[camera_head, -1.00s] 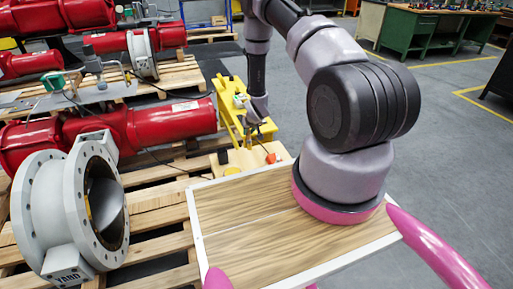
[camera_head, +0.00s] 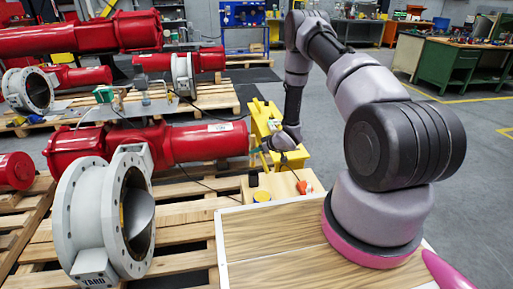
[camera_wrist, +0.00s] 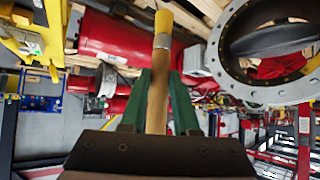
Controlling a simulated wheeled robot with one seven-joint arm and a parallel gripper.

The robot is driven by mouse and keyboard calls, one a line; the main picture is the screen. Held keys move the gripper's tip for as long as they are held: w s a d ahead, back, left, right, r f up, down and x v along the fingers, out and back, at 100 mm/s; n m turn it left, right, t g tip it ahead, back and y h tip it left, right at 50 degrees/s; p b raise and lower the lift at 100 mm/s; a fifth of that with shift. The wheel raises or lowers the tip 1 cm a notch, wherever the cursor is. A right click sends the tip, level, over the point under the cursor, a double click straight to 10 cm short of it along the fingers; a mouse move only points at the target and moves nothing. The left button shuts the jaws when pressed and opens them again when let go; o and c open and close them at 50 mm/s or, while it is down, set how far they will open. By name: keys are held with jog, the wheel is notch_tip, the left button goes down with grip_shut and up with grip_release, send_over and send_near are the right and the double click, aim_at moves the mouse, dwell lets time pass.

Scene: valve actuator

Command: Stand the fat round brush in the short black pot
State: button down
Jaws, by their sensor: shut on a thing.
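In the wrist view, my gripper (camera_wrist: 158,85), with green fingers, is shut on the wooden handle of a brush (camera_wrist: 162,45). The brush has a metal ferrule and a yellow tip pointing away from the palm. In the head view my gripper (camera_head: 266,148) is at the end of the arm, beside the yellow stand and above a small wooden surface; the brush is too small to make out clearly there. A small dark object (camera_head: 253,178) at that surface's left edge may be the short black pot, but I cannot tell.
The small wooden surface (camera_head: 280,184) bears a yellow round item (camera_head: 262,197) and an orange-red item (camera_head: 303,187). A yellow stand (camera_head: 266,122) is behind. A red actuator (camera_head: 205,142) and grey valve (camera_head: 88,215) lie left on pallets. Grey floor is open at right.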

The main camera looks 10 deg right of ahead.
notch_tip(320, 180, down, 9)
dwell(0.9)
jog(key=c, duration=0.6)
grip_release()
jog(key=shift+r, duration=0.1)
jog(key=v, duration=1)
jog(key=shift+s+d+r, duration=0.2)
jog(key=shift+s, duration=0.05)
